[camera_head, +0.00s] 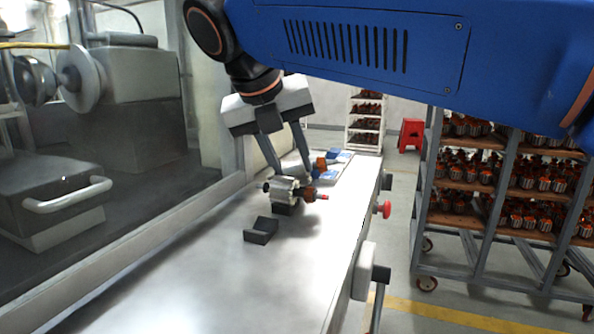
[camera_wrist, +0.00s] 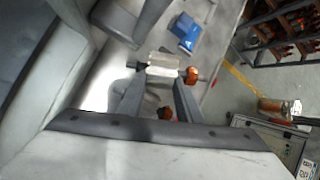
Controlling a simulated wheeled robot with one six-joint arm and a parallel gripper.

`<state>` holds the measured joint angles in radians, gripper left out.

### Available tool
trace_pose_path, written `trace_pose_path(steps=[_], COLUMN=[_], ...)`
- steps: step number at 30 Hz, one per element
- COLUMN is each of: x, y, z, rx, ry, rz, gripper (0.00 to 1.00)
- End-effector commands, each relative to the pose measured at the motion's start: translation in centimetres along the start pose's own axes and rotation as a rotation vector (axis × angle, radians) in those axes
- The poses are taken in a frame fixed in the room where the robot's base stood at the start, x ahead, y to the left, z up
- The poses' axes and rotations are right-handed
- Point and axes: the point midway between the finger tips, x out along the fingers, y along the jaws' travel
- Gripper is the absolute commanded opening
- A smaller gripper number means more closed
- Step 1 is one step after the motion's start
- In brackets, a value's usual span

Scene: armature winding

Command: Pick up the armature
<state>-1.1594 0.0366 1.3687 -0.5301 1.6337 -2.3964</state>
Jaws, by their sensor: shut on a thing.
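The armature (camera_head: 287,190) is a silver cylinder with an orange-brown end and a shaft with a red tip. In the head view it lies crosswise at the dark holder on the light bench. My gripper (camera_head: 291,178) reaches down from above and is shut on the armature. In the wrist view the silver body of the armature (camera_wrist: 163,63) sits between the ends of my gripper's two fingers (camera_wrist: 160,78), with its orange end (camera_wrist: 191,76) to the right. I cannot tell whether the armature touches the holder.
An empty dark V-shaped holder (camera_head: 261,231) stands nearer on the bench (camera_head: 200,285). Another orange part (camera_head: 320,166) and blue pieces (camera_wrist: 186,31) lie beyond. A red knob (camera_head: 383,209) juts from the bench's right side. A rack (camera_head: 480,213) of armatures stands right.

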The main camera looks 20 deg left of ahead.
Motion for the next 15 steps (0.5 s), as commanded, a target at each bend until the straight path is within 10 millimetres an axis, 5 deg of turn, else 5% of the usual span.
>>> trace_pose_path(steps=[15], x=[-3.8], y=[-1.6], z=[1.8], rx=[0.001], ry=[0.001], rz=[-0.001], gripper=[0.0])
